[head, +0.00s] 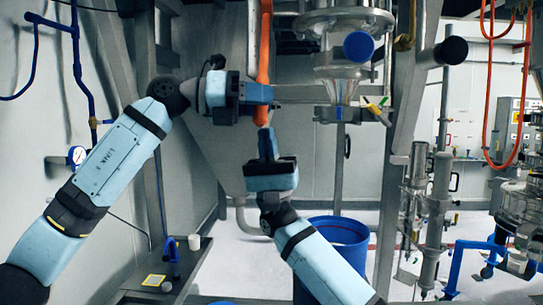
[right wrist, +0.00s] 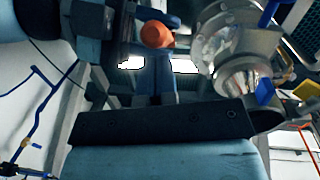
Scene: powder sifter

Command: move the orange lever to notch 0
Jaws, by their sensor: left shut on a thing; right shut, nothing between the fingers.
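The orange lever (head: 264,45) is a long, near-vertical bar in the upper middle of the head view. Its lower end (right wrist: 157,34) shows as a rounded orange tip in the right wrist view. My left gripper (head: 262,94) comes in from the left and is shut on the lever near its lower end. My right gripper (head: 267,135) points upward just below the lever's lower end, with its fingers shut and empty. In the right wrist view its fingers (right wrist: 160,82) stand under the tip; I cannot tell whether they touch it. Notch marks cannot be made out.
A steel and glass funnel assembly (head: 340,85) stands right of the lever, with a blue round cap (head: 358,46) in front. A slanted steel post (head: 396,160) rises further right. A blue bin (head: 345,233) stands on the floor below, partly behind my right arm.

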